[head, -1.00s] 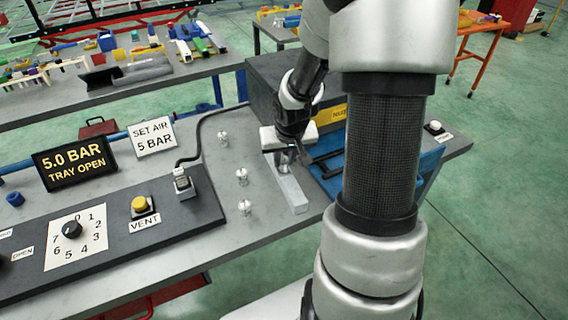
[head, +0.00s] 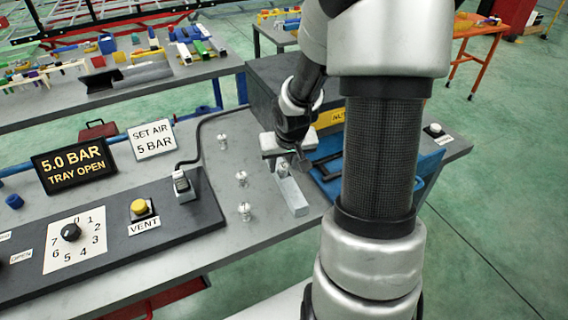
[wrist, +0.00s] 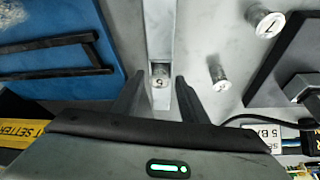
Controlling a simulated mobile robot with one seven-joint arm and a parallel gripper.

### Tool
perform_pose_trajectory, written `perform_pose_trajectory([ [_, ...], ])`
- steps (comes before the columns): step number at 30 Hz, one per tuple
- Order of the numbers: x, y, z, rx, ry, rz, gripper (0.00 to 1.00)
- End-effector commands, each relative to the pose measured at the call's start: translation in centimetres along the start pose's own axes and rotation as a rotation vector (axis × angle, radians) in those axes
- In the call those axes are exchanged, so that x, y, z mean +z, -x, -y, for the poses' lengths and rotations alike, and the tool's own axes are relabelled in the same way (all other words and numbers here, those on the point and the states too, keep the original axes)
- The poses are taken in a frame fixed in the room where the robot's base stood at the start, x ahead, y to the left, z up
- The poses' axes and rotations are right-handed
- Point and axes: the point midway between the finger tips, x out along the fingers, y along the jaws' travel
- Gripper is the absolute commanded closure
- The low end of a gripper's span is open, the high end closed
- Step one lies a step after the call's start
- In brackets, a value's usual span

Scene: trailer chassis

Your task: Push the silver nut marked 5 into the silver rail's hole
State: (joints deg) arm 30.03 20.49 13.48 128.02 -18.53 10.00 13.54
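The silver rail (head: 292,196) lies on the grey bench, and its near end points toward me. In the wrist view the rail (wrist: 160,25) runs up from between my fingers. The silver nut marked 5 (wrist: 160,77) sits at the rail with its numbered face showing; I cannot tell how deep it sits in the hole. It also shows in the head view (head: 282,168), just below my gripper. My gripper (wrist: 158,80) is open, its two dark fingers apart on either side of the nut, with a gap to each. The hole itself is hidden.
Other silver nuts stand left of the rail, one at the front (head: 244,211) and one marked 7 (wrist: 266,22). A blue tray (head: 330,185) with a black handle lies close on the right. A black control panel (head: 110,235) with a dial fills the left side.

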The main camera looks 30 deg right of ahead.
Motion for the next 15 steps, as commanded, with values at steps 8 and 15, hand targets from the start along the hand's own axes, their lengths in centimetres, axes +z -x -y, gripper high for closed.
perform_pose_trajectory([
  [8,-0.2,6.1,-0.1,0.003,-0.003,-0.004,0.6],
  [15,-0.1,10.3,-0.1,0.003,-0.003,-0.002,0.6],
])
